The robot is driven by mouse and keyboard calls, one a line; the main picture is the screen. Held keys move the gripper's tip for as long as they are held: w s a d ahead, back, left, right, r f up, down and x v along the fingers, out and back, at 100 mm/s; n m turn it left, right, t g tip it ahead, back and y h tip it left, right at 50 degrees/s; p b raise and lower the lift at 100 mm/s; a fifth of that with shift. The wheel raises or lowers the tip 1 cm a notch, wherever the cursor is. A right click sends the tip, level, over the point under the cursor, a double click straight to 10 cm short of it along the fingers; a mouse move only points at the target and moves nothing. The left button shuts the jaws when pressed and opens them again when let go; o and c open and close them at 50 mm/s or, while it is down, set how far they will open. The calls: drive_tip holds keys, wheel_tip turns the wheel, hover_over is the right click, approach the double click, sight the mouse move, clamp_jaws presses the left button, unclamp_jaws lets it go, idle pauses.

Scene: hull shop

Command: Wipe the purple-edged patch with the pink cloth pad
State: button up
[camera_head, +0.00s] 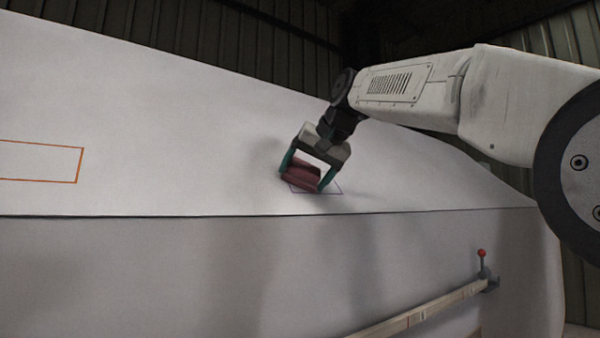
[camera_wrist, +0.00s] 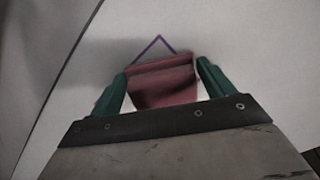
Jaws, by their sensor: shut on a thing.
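My gripper (camera_head: 306,178) is shut on the pink cloth pad (camera_head: 299,176), with a green finger on each side of it. In the wrist view the pad (camera_wrist: 162,82) sits between the fingers of my gripper (camera_wrist: 162,80). The purple-edged patch (camera_head: 328,190) is on the white hull surface, and the pad and gripper cover part of it. In the wrist view one corner of its purple outline (camera_wrist: 160,40) shows beyond the pad. The pad is at the patch; I cannot tell whether it touches the surface.
An orange-edged patch (camera_head: 82,165) lies on the same white hull panel (camera_head: 180,120) at the left. A seam runs below both patches. A rail (camera_head: 430,308) with a red-knobbed lever (camera_head: 481,254) is at the lower right. The panel between the patches is clear.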

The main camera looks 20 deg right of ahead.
sight(286, 183)
drive_tip(key=shift+w+d, duration=0.6)
drive_tip(key=shift+d, duration=1.25)
drive_tip(key=shift+w+d, duration=0.65)
drive_tip(key=shift+d, duration=1.2)
drive_tip(key=shift+w+d, duration=0.6)
drive_tip(key=shift+d, duration=1.25)
drive_tip(key=shift+s+a, duration=0.75)
drive_tip(key=shift+a, duration=1.6)
drive_tip(key=shift+s+a, duration=0.8)
drive_tip(key=shift+a, duration=1.6)
drive_tip(key=shift+s+a, duration=0.75)
drive_tip(key=shift+a, duration=1.6)
drive_tip(key=shift+o, duration=1.3)
drive_tip(key=shift+c, duration=1)
drive_tip(key=shift+s+d+r, duration=0.15)
drive_tip(key=shift+s+r, duration=0.2)
drive_tip(key=shift+s, duration=0.05)
drive_tip(key=shift+v, duration=2.55)
